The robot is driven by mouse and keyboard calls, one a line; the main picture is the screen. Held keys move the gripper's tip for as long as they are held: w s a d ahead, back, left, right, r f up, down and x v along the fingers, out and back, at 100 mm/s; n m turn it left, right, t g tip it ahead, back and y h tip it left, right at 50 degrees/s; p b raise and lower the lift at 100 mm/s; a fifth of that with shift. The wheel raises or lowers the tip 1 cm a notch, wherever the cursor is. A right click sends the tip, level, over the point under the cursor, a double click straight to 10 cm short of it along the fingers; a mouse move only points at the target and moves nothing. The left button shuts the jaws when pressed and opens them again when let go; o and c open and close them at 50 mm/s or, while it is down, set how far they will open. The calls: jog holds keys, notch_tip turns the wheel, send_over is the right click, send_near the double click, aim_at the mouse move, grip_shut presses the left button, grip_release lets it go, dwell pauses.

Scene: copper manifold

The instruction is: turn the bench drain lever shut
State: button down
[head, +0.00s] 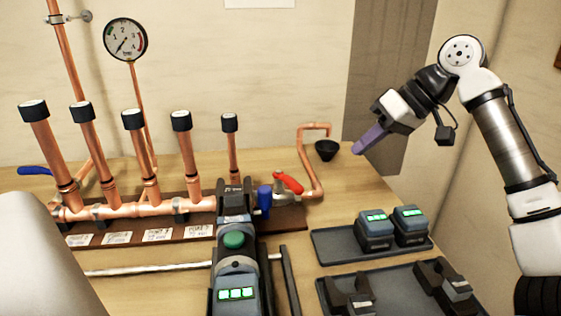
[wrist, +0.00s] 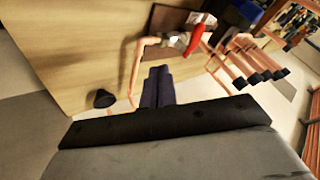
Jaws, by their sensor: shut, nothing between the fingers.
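The red lever (head: 288,181) sits on a valve at the right end of the copper manifold (head: 140,207), at a slant to the pipe. From this valve a copper pipe (head: 312,175) rises and bends over a black funnel (head: 327,150), so I take it for the drain lever. The red lever also shows in the wrist view (wrist: 195,39), beyond my fingertips. My gripper (head: 368,140) is in the air right of the funnel, apart from the lever. Its purple fingers are together and empty, also in the wrist view (wrist: 158,86).
A press tool (head: 236,265) stands in front of the valve, with a blue part (head: 264,201) close beside the lever. Battery packs (head: 376,228) and tool jaws (head: 443,287) lie in trays at right. A blue lever (head: 35,170) is at far left.

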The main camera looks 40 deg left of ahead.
aim_at(288, 180)
jog(key=s+a+f+p, duration=0.1)
jog(key=s+a+f, duration=0.5)
jog(key=s, duration=0.1)
jog(key=shift+s+a+f, duration=0.2)
jog(key=shift+a, duration=0.1)
dwell(0.3)
